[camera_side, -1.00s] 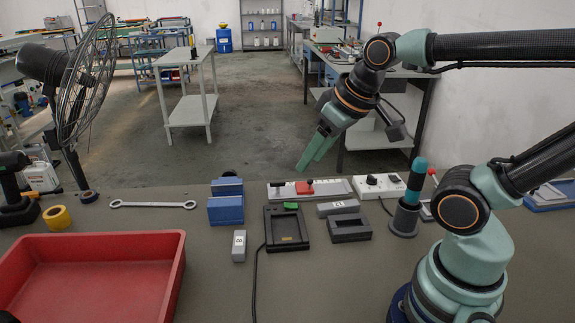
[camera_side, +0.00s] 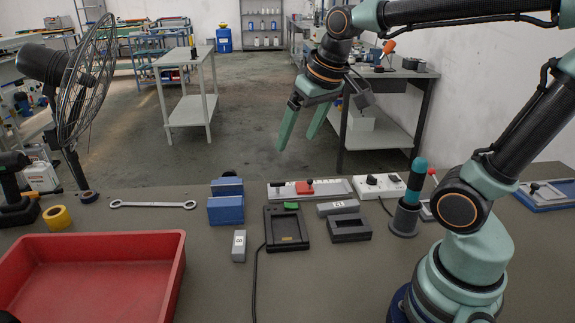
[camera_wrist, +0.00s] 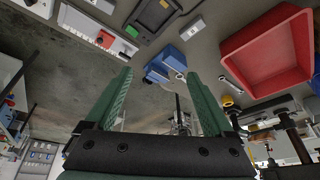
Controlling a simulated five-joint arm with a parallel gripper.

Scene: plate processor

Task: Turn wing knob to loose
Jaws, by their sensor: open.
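No part is plainly labelled as the wing knob, and I cannot tell which knob it is. A white box (camera_side: 379,187) at the back right of the bench carries a small black knob (camera_side: 371,180). A dark rounded part (camera_side: 229,173) shows behind the blue vise-like block (camera_side: 226,209), which also shows in the wrist view (camera_wrist: 160,70). A white panel (camera_side: 335,187) with a red block (camera_side: 304,187) and a small black knob lies between them. My gripper (camera_side: 297,142) is open and empty, high above the bench's back edge, touching nothing. Its two green fingers also show in the wrist view (camera_wrist: 155,85).
A red tray (camera_side: 92,238) fills the front left. A wrench (camera_side: 152,204), yellow roll (camera_side: 57,217) and fan (camera_side: 85,80) stand left. A black cradle (camera_side: 286,240) with a cable, grey blocks and a teal-handled tool (camera_side: 416,180) in a holder occupy the middle and right.

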